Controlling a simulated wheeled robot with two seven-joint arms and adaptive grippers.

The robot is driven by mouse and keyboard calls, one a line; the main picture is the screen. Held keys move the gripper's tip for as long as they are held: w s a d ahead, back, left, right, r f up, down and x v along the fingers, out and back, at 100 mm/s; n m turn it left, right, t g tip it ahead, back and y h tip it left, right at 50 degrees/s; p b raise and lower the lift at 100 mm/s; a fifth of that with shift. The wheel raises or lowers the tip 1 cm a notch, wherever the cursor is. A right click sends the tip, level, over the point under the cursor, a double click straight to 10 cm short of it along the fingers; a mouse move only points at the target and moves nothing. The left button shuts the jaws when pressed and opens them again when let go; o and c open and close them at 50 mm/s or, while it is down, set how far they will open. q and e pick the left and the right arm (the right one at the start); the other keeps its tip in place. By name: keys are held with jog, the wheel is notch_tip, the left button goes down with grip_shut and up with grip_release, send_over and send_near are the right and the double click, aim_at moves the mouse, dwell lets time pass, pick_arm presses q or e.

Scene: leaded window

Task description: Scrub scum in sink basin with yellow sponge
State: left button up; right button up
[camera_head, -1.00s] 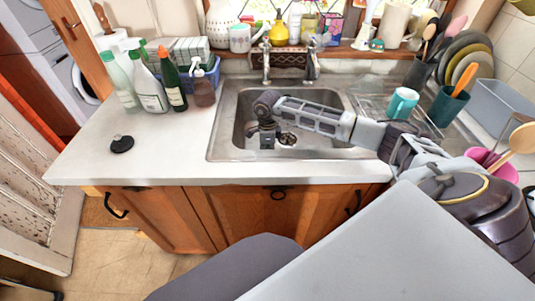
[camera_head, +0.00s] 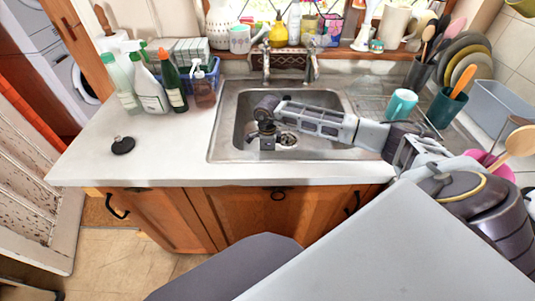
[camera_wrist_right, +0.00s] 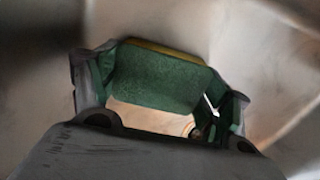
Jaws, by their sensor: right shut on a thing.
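The metal sink basin (camera_head: 225,140) is set in the white counter. My right arm reaches in from the right over it, and my right gripper (camera_head: 267,143) points down inside the basin. In the right wrist view my right gripper (camera_wrist_right: 160,95) is shut on the sponge (camera_wrist_right: 155,78), which shows a green scouring face and a thin yellow edge. In the head view the sponge is mostly hidden by the gripper. I cannot make out scum on the basin floor. I cannot tell whether the sponge touches the basin. My left gripper is not in view.
Spray bottles (camera_head: 150,90) and a blue basket (camera_head: 212,75) stand left of the sink. The faucet (camera_head: 266,65) rises behind it. A teal mug (camera_head: 401,103), utensil holder (camera_head: 447,105) and dish rack with plates (camera_head: 465,60) are on the right. A black stopper (camera_head: 123,145) lies on the clear left counter.

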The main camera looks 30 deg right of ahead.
jog(key=shift+w, duration=0.1)
dwell(0.3)
jog(key=shift+w+d+f+b, duration=0.15)
jog(key=shift+w+d+b, duration=0.4)
jog(key=shift+w+b, duration=0.2)
jog(key=shift+w, duration=0.1)
jog(key=shift+s+a+p, duration=0.15)
jog(key=shift+s+p, duration=0.15)
jog(key=shift+s, duration=0.1)
jog(key=shift+s+a, duration=0.4)
jog(key=shift+s, duration=0.2)
jog(key=shift+w, duration=0.15)
jog(key=shift+w+d, duration=0.3)
jog(key=shift+w, duration=0.1)
